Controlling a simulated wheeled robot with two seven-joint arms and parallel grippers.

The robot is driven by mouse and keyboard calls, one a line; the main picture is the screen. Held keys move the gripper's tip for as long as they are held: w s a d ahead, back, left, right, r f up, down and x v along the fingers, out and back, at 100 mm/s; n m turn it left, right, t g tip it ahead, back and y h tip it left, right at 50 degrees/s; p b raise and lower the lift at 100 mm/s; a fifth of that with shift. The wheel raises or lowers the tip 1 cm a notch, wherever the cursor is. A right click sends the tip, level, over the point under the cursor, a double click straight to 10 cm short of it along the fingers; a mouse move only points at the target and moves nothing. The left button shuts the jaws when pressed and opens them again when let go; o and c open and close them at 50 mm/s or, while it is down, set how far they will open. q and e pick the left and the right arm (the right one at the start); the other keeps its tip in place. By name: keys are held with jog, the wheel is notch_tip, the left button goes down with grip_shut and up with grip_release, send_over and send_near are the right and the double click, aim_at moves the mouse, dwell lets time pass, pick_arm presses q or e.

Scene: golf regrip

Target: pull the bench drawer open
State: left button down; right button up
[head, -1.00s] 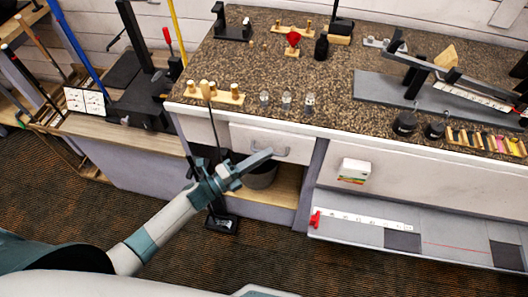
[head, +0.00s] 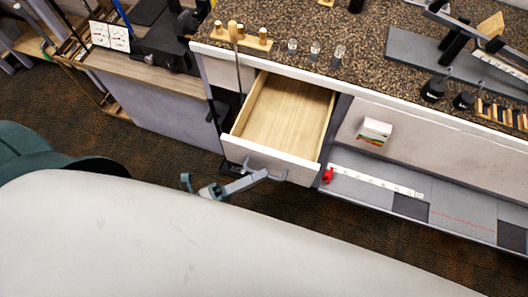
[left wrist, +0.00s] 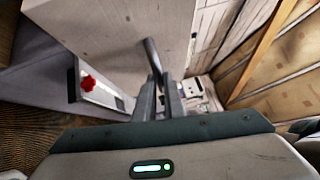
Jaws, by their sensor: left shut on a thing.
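The bench drawer (head: 285,115) is pulled out from the bench, and its bare wooden inside shows in the head view. Its white front (head: 300,170) carries a grey bar handle (head: 280,175). My left gripper (head: 262,175) is at the handle, with its fingers closed on it. In the left wrist view, the fingers (left wrist: 160,100) meet around the handle (left wrist: 153,55) in front of the pale drawer front (left wrist: 110,35). My right gripper shows in neither view.
The speckled bench top (head: 370,50) holds small bottles, a wooden peg block (head: 245,40) and tools. A white box (head: 375,131) stands right of the drawer. A lower grey shelf with a ruler (head: 375,182) runs along the right. The dark carpet is clear.

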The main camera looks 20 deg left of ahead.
pick_arm(q)
jog(key=shift+s, duration=0.75)
jog(key=c, duration=1.8)
grip_release()
jog(key=shift+c, duration=0.2)
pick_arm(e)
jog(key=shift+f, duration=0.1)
